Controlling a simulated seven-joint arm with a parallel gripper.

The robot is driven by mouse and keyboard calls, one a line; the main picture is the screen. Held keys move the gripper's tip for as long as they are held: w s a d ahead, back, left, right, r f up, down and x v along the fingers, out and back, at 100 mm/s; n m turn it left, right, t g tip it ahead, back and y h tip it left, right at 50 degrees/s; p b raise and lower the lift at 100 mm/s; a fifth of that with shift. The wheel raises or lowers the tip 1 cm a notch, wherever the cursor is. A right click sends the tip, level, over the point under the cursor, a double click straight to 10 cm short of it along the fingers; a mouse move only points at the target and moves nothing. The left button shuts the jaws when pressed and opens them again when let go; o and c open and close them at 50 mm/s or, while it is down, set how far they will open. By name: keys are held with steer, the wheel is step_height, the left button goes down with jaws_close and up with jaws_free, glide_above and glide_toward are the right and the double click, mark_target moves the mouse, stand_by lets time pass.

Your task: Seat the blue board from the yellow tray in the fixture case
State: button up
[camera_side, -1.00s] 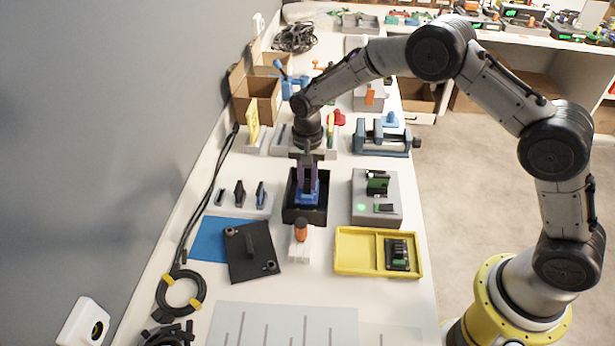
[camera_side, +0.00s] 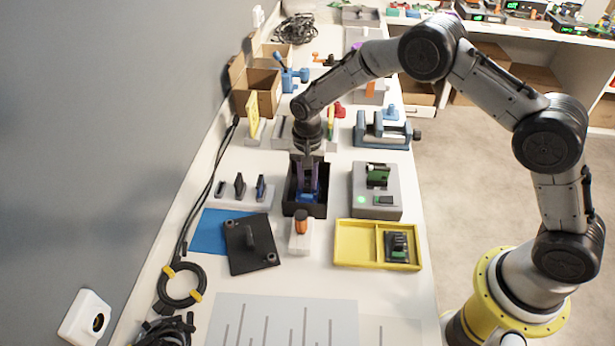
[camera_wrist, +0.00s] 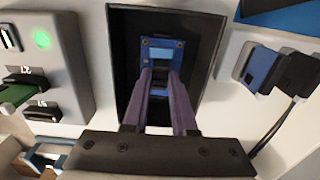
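The blue board (camera_side: 307,197) is inside the black fixture case (camera_side: 290,204), low between its walls. The wrist view shows the board (camera_wrist: 162,48) within the case (camera_wrist: 122,62), its far end bare and its near end between my fingers. My gripper (camera_wrist: 162,78) points down into the case, with its two purple fingers shut on the board. The side view shows my gripper (camera_side: 307,182) there too. Whether the board lies flat on the case floor is hidden. The yellow tray (camera_side: 347,262) has an empty left compartment and a dark green board (camera_side: 397,246) in the right one.
A grey box with a green light (camera_side: 387,206) stands right of the case. A rack of small modules (camera_side: 232,203) is to the left. An orange-handled tool (camera_side: 301,222) and a black plate with a knob (camera_side: 240,256) are in front.

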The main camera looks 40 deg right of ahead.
steer(key=o, duration=0.5)
steer(key=shift+r, duration=0.1)
step_height(320, 180, up, 14)
steer(key=shift+f, duration=0.15)
stand_by(0.3)
